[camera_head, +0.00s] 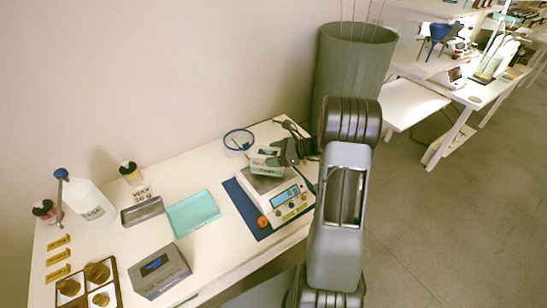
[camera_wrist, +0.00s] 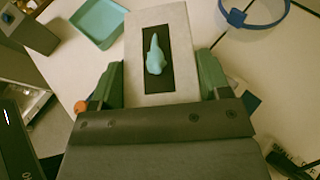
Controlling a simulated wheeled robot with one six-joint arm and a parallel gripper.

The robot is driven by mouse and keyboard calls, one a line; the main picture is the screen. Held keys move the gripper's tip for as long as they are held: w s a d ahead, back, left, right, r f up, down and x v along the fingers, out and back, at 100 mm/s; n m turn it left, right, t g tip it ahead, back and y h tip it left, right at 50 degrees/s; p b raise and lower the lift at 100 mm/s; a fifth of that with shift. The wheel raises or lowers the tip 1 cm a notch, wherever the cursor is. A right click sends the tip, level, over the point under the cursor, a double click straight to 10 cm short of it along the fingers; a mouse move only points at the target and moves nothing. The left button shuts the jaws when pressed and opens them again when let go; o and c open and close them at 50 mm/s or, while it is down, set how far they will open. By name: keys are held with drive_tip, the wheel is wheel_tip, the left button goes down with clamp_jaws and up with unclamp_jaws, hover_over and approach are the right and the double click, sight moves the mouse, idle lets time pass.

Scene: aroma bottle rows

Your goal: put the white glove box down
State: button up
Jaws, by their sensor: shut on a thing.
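The white glove box (camera_head: 265,165) has green print on its side and is over the back of the white scale (camera_head: 287,203). In the wrist view the glove box (camera_wrist: 172,25) shows a dark slot with a teal glove poking out. My gripper (camera_head: 283,155) is shut on the box; in the wrist view my gripper (camera_wrist: 155,85) has a green-padded finger on each side of it. I cannot tell whether the box touches the scale pan. The scale's display is lit, but its digits are too small to read surely.
The scale stands on a blue mat (camera_head: 238,196). Left of it are a teal tray (camera_head: 193,213), a grey box (camera_head: 160,271), a metal tray (camera_head: 142,211) and bottles. A blue ring-shaped item (camera_head: 238,140) lies behind. A grey-green bin (camera_head: 350,70) stands beyond the table.

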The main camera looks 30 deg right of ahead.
drive_tip(key=shift+f, duration=0.8)
